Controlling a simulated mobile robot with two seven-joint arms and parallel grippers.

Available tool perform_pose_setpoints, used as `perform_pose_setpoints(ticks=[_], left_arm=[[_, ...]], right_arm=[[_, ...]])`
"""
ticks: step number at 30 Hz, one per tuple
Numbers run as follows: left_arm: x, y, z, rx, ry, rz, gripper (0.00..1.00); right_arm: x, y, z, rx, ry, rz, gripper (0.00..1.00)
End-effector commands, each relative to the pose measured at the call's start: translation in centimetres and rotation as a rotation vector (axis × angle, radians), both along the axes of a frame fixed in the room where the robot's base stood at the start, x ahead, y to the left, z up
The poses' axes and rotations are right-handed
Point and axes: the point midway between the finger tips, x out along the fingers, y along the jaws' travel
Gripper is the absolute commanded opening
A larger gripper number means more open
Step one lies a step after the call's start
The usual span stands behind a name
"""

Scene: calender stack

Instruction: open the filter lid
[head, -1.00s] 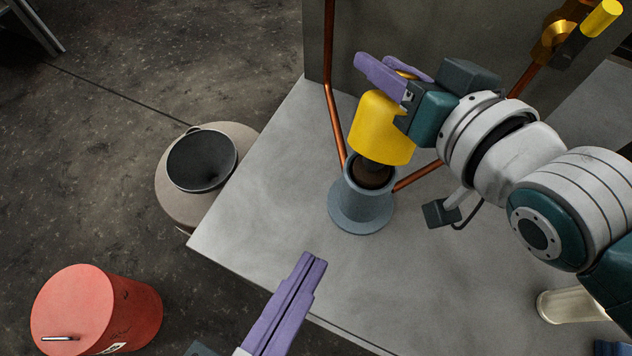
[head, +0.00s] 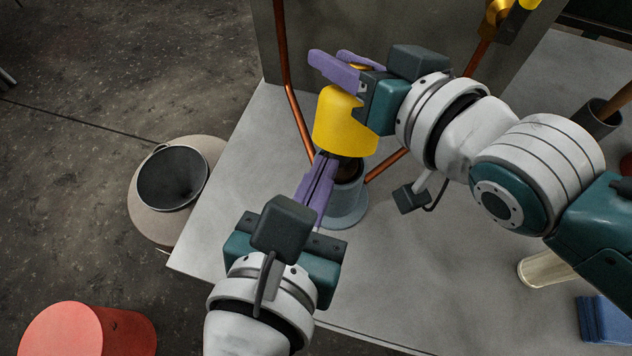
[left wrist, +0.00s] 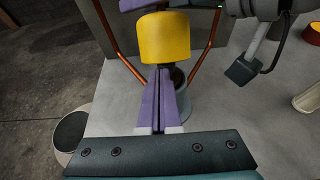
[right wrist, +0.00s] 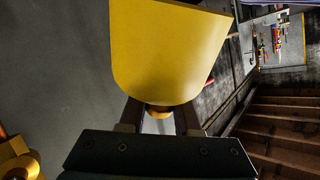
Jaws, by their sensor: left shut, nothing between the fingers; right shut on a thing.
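The yellow filter lid (head: 345,121) is lifted and tilted above the grey-blue filter housing (head: 347,203). My right gripper (head: 350,64) is shut on the lid's knob at its top; the lid also fills much of the right wrist view (right wrist: 168,50). A dark brown filter (head: 350,170) shows between lid and housing, partly hidden by my left gripper. My left gripper (head: 327,162) is shut and empty, its fingertips just below the lid at the housing's mouth; I cannot tell whether they touch anything. The lid also shows in the left wrist view (left wrist: 165,38).
Copper pipes (head: 293,105) run beside the housing in front of a grey metal panel (head: 415,25). A bin with a dark funnel (head: 172,178) stands on the floor left of the table, a red canister (head: 62,330) lower left. A cream cylinder (head: 546,268) and blue block (head: 606,320) are right.

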Motion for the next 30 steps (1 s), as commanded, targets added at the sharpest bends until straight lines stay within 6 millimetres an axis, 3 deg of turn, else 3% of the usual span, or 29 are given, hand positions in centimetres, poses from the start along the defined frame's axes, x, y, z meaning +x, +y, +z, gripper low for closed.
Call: perform_pose_setpoints(ticks=[1, 24, 25, 30], left_arm=[[0.0, 0.0, 0.0, -0.001, 0.0, 0.0, 0.0], [1.1, -0.3, 1.8, -0.004, -0.012, 0.002, 0.0], [1.2, -0.4, 1.8, -0.004, -0.014, 0.002, 0.0], [1.2, -0.4, 1.8, -0.004, -0.014, 0.002, 0.0]], right_arm=[[-0.2, -0.3, -0.8, -0.011, 0.017, -0.003, 0.0], [-0.4, -0.2, -0.8, -0.011, 0.021, -0.001, 0.0], [-0.4, -0.2, -0.8, -0.011, 0.021, -0.001, 0.35], [-0.4, -0.1, -0.7, -0.009, 0.019, 0.001, 0.54]])
